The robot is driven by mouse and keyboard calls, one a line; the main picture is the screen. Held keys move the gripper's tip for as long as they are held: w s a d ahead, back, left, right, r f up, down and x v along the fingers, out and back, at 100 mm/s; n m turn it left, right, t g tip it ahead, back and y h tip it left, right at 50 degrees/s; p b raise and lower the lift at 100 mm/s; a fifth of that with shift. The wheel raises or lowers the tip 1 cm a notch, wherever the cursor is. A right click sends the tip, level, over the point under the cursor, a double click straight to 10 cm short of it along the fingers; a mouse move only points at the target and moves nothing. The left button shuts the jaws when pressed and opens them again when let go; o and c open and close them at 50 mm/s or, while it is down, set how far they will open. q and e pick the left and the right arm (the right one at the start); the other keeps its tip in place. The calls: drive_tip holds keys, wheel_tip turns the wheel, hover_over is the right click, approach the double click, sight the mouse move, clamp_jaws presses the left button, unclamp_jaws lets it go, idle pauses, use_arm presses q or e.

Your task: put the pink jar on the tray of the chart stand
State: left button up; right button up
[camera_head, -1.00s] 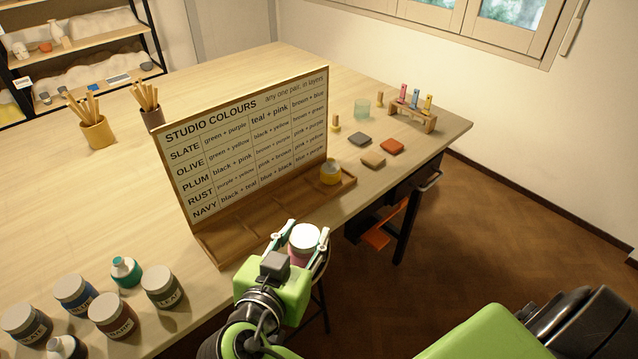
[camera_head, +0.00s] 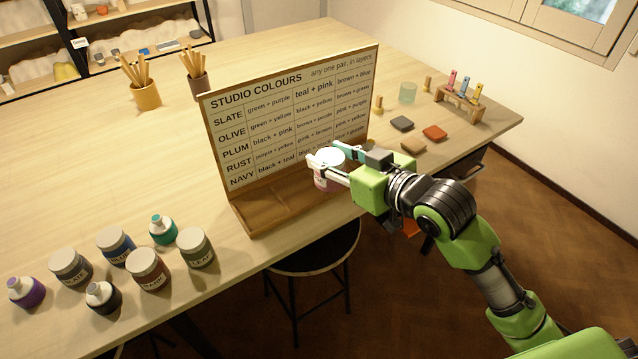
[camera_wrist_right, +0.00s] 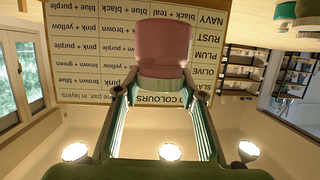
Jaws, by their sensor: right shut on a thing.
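The pink jar (camera_head: 326,182) has a white lid and is held upright in my right gripper (camera_head: 327,156). It is in front of the chart board (camera_head: 290,115), over the middle of the stand's wooden tray (camera_head: 262,211). I cannot tell whether its base touches the tray. The right wrist view, turned upside down, shows the pink jar (camera_wrist_right: 163,45) between the fingertips of my right gripper (camera_wrist_right: 160,90), with the chart behind. The left part of the tray is empty; its right part is hidden by the gripper and arm. My left gripper is not in view.
Several paint jars and bottles, such as the green-labelled jar (camera_head: 195,248), stand at the table's front left. Brush pots (camera_head: 143,95) stand behind the chart. Coloured tiles (camera_head: 434,133) and a wooden rack (camera_head: 459,104) are at right. A stool (camera_head: 318,250) stands below the table edge.

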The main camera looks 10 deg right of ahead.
wheel_tip(320, 180, up, 2)
drive_tip(key=shift+s+a+n+g+y, duration=0.1)
drive_tip(key=shift+a+n+g+y, duration=0.05)
drive_tip(key=shift+n+g+y, duration=0.2)
drive_tip(key=shift+w+f, duration=0.1)
drive_tip(key=shift+w, duration=0.25)
drive_tip(key=w+d+f+p, duration=0.2)
drive_tip(key=w+d+f, duration=0.1)
drive_tip(key=w, duration=0.4)
approach(316, 138)
drive_tip(key=w+f, duration=0.2)
drive_tip(key=shift+w+a+f+p, duration=0.1)
drive_tip(key=shift+f+p, duration=0.2)
drive_tip(key=shift+f, duration=0.2)
drive_tip(key=shift+w+a+f+p, duration=0.1)
drive_tip(key=shift+f+p, duration=0.2)
drive_tip(key=shift+f, duration=0.45)
drive_tip(key=o, duration=1.3)
drive_tip(key=shift+s, duration=0.15)
